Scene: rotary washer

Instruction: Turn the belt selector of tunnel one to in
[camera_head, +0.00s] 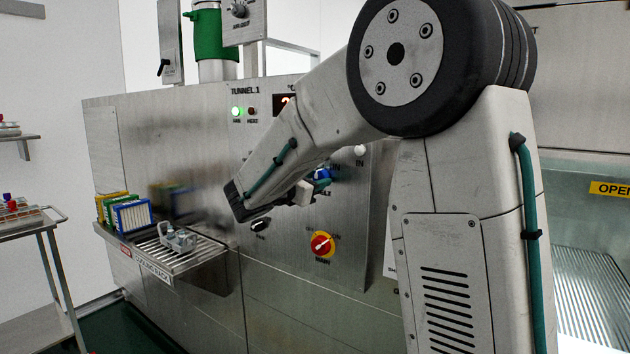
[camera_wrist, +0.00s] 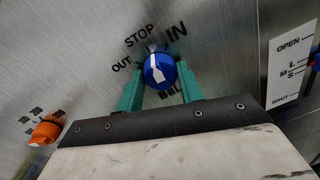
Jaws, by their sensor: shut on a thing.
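The belt selector is a blue round knob (camera_wrist: 158,71) with a white pointer, on the steel panel in the wrist view. OUT is printed to its left, STOP above and IN at the upper right. The pointer appears to lie roughly towards STOP. My gripper (camera_wrist: 160,77) has its green fingers shut on the knob, one on each side. In the head view, the knob (camera_head: 322,174) is a small blue patch, partly hidden by my arm and fingers. The TUNNEL 1 label (camera_head: 245,91) is at the top of that panel.
Below the selector are a red and yellow switch (camera_head: 321,244) and a black knob (camera_head: 260,224). An orange knob (camera_wrist: 46,131) is at the left in the wrist view, with an OPEN/SHUT scale plate (camera_wrist: 291,66) at right. A rack shelf (camera_head: 185,258) juts out at left.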

